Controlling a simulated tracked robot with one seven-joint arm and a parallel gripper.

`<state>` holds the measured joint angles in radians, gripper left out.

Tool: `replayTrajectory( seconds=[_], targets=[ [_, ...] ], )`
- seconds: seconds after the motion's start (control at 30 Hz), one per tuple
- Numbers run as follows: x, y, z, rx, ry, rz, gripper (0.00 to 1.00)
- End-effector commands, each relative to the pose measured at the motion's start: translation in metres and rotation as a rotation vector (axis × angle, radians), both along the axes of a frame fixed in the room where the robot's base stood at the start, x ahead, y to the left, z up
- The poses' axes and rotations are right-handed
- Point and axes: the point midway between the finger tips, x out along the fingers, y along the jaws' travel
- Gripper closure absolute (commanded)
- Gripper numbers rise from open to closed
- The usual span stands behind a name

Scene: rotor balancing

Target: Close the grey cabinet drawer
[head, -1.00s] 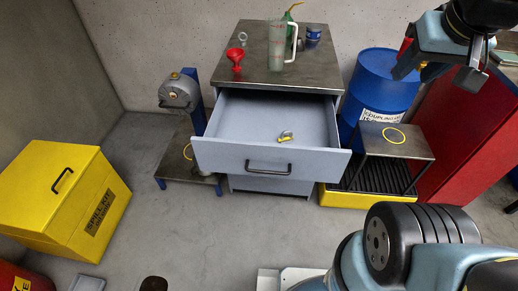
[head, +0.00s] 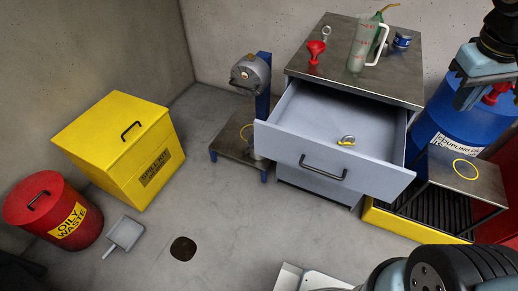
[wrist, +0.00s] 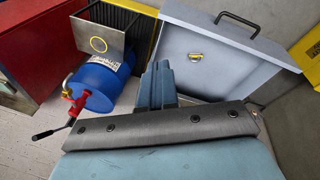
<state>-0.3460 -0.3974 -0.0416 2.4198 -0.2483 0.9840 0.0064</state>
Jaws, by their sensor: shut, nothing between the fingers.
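The grey cabinet (head: 318,188) stands against the wall with its top drawer (head: 290,148) pulled well open. The drawer front has a black bar handle (head: 323,168), and a small yellow-and-metal item (head: 347,141) lies inside. The wrist view shows the open drawer (wrist: 215,55) and its handle (wrist: 238,22) at upper right. My gripper (head: 462,98) is at the right edge of the head view, right of the cabinet and apart from the drawer. Its fingers (wrist: 160,75) are shut and empty in the wrist view.
A blue drum (head: 450,130) and a small stand (head: 468,178) over a yellow-edged grate are right of the drawer. A jug (head: 362,48) and red funnel (head: 315,50) stand on the cabinet. A yellow spill box (head: 115,140) is at left. Floor before the drawer is clear.

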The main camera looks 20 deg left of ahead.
Motion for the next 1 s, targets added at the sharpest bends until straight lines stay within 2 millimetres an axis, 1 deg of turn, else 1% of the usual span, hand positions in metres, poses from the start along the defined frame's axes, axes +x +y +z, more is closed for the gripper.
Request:
replayTrajectory(
  seconds=[0.03,0.2,0.37,0.5,0.77,1.0],
  targets=[
    [0.006,0.009,-0.008,-0.033,0.032,0.044,1.00],
    [0.023,0.035,-0.031,-0.155,0.112,0.185,1.00],
    [0.036,0.063,-0.053,-0.278,0.175,0.318,1.00],
    [0.044,0.090,-0.074,-0.394,0.220,0.438,1.00],
    [0.052,0.146,-0.115,-0.623,0.274,0.661,1.00],
    [0.048,0.202,-0.157,-0.851,0.287,0.868,1.00]
  ],
)
